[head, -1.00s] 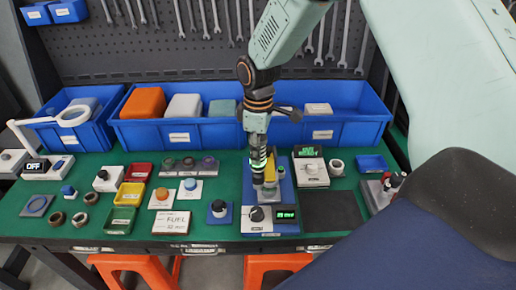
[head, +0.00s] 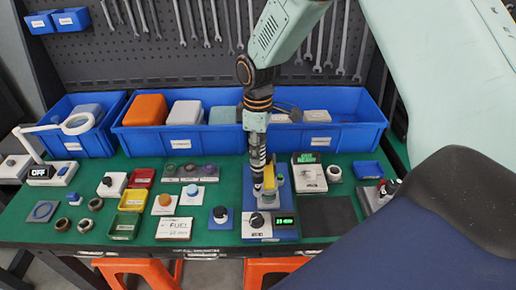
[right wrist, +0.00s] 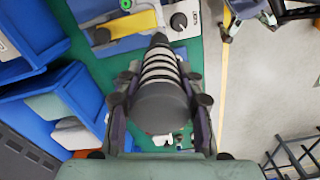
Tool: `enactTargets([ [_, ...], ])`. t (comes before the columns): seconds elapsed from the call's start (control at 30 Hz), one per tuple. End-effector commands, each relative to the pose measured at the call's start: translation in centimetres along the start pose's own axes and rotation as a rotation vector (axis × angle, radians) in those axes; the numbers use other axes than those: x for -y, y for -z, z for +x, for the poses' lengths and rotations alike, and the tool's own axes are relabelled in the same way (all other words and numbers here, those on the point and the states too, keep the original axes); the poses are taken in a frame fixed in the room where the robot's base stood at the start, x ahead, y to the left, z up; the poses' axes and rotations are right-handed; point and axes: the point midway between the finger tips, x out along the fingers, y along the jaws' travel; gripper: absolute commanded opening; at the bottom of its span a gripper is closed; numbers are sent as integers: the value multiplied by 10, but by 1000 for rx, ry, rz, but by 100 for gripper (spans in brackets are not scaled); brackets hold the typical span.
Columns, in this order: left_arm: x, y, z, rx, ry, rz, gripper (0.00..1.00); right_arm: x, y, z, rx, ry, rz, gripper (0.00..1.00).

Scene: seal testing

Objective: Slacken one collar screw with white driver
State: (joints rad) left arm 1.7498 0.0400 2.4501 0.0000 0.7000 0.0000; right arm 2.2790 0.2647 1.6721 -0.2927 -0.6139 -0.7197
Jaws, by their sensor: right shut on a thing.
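My right gripper (head: 257,145) points down above the blue-based test fixture (head: 252,200). It is shut on a driver (head: 257,168), whose dark body with pale rings also shows in the right wrist view (right wrist: 160,100) between the two fingers. Its lower end reaches down beside the yellow part (head: 269,180) on the fixture. The tip and the collar screw are hidden or too small to tell, so contact is unclear. The fixture has a dark knob (head: 257,219) and a lit green display (head: 284,221) at its front. My left gripper is not in view.
Blue bins (head: 340,136) line the back of the green bench. A dark mat (head: 328,222) lies clear at right.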

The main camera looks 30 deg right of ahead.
Motion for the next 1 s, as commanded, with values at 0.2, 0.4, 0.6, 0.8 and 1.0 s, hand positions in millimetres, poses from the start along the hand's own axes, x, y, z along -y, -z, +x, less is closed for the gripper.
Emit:
enactTargets([
  [0.2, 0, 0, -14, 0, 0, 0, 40, -1, 1, -16, -2, -2, 0, 0],
  [0.4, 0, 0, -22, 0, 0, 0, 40, -1, 1, -28, -2, -2, 0, 0],
  [0.6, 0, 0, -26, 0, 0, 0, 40, 0, 1, -34, -2, -2, 0, 0],
  [0.8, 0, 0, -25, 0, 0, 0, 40, 0, 0, -33, -2, -2, 0, 0],
  [1.0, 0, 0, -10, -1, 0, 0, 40, 8, 5, -22, -4, 2, 24, 0],
])
